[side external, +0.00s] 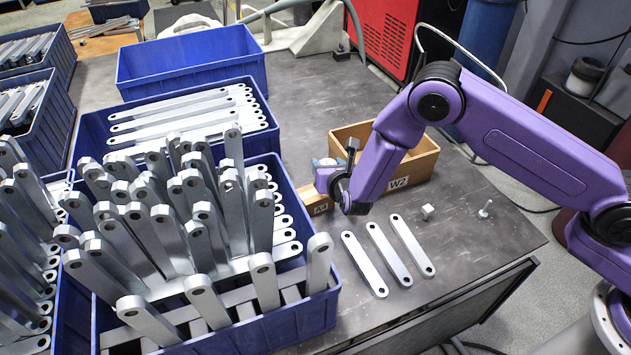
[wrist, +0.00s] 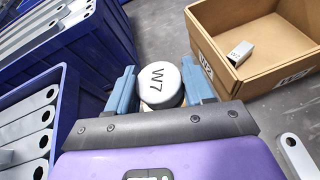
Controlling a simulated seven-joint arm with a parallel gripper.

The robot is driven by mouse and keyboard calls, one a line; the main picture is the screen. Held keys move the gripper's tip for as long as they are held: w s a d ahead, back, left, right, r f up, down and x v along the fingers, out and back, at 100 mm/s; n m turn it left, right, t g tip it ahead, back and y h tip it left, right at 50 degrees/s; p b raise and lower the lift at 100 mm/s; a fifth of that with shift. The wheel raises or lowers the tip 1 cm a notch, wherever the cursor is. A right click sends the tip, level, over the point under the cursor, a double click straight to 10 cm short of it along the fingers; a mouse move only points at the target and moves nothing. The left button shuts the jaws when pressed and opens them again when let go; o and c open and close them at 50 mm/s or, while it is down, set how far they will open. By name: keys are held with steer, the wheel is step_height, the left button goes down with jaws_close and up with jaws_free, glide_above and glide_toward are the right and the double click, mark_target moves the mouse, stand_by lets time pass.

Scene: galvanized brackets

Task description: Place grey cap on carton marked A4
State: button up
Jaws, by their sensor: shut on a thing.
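My gripper (side external: 326,172) is shut on a round, pale grey cap marked W7 (wrist: 165,80). In the wrist view the cap sits between the two blue fingers (wrist: 159,85). In the side view the small carton marked A4 (side external: 320,209) stands on the table directly below my gripper, partly hidden by it. The cap is hard to make out there, so I cannot tell whether it touches the carton. In the wrist view a bit of tan shows under the cap.
An open carton marked W2 (side external: 398,183) stands right beside the gripper; a small grey block (wrist: 240,52) lies inside it. Blue crates of metal bars (side external: 273,163) stand close on the left. Three flat bars (side external: 388,252), a small cube (side external: 428,212) and a bolt (side external: 485,209) lie in front.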

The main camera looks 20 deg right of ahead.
steer(key=w+f, duration=0.1)
steer(key=w+a+f, duration=0.1)
steer(key=f, duration=0.1)
steer(key=w+f, duration=0.1)
steer(key=f, duration=0.1)
steer(key=shift+w+a, duration=0.3)
steer(key=shift+w, duration=0.05)
steer(key=shift+f, duration=1.55)
steer(key=shift+f, duration=0.1)
steer(key=o, duration=1.1)
steer(key=shift+f, duration=0.1)
steer(key=v, duration=1.2)
